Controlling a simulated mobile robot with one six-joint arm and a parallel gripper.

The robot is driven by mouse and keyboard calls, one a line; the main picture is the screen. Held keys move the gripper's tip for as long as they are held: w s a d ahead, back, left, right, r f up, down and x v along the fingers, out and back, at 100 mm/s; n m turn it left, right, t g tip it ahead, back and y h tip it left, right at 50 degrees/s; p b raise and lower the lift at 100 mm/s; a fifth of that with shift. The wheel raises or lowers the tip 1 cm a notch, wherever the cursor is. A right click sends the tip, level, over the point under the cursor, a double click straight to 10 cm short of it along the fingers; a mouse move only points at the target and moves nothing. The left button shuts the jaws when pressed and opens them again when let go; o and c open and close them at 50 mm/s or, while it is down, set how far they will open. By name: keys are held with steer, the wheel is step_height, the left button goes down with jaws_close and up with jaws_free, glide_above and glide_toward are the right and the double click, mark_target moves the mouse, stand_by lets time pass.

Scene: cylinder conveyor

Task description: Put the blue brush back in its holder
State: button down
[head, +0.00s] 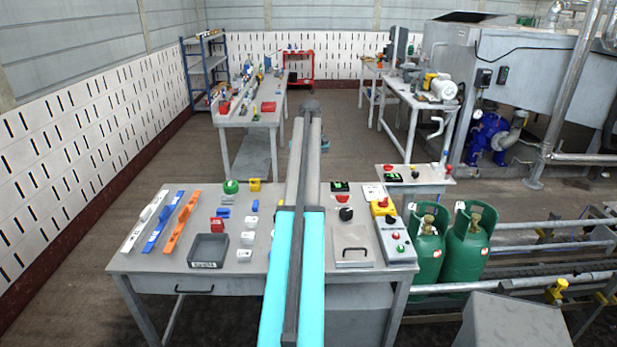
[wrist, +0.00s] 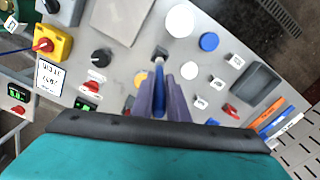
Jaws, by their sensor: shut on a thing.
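In the wrist view my gripper (wrist: 160,88) has its two purple fingers closed around the blue brush (wrist: 159,75). The brush is a slim blue piece between the fingers, with a dark end pointing toward the grey table top (wrist: 125,62). I cannot tell how high the brush is above the table. White, blue and yellow round shapes lie around it, including a blue disc (wrist: 209,41) and a white disc (wrist: 180,20). I cannot tell which thing is the holder. In the head view my arm hides the gripper and the brush.
A dark grey tray (head: 209,250) stands left of my arm, near small labelled white blocks (head: 248,238). White, blue and orange bars (head: 182,220) lie at the table's left. A handled plate (head: 353,244) and a control box (head: 396,238) are at the right. Green gas bottles (head: 470,240) stand beyond.

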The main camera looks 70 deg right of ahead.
steer(key=shift+f+b, duration=1.5)
steer(key=shift+f, duration=3.95)
steer(key=c, duration=1.6)
jaws_free()
steer(key=shift+c, duration=0.2)
steer(key=shift+r, duration=0.1)
step_height(320, 180, up, 14)
steer(key=b, duration=0.3)
steer(key=shift+b, duration=0.4)
steer(key=shift+f, duration=0.2)
